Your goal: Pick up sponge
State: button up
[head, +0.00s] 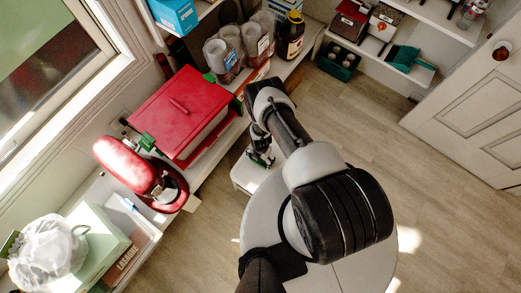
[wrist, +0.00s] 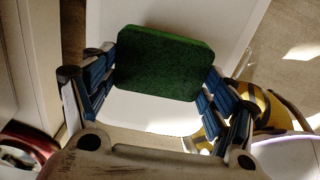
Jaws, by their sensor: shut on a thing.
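The green sponge (wrist: 163,62) shows in the wrist view between the two blue-padded fingers of my gripper (wrist: 158,82). The fingers are shut on its left and right sides. Behind and below it in that view is a white surface (wrist: 150,112). I cannot tell whether the sponge touches that surface. In the head view my gripper (head: 262,158) is small and partly hidden by my arm, beside the white surface (head: 246,180). The sponge is hard to make out there.
A red box (head: 178,112) and a red stand mixer (head: 140,172) stand on the left shelf. Several clear containers and a dark bottle (head: 290,36) are behind. A dark green bin (head: 338,62) is at the back. A white door (head: 475,110) is at right; the wooden floor between is clear.

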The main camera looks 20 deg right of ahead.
notch_tip(320, 180, up, 18)
jog(key=p, duration=0.7)
jog(key=shift+o, duration=0.8)
jog(key=c, duration=0.4)
jog(key=shift+w, duration=0.1)
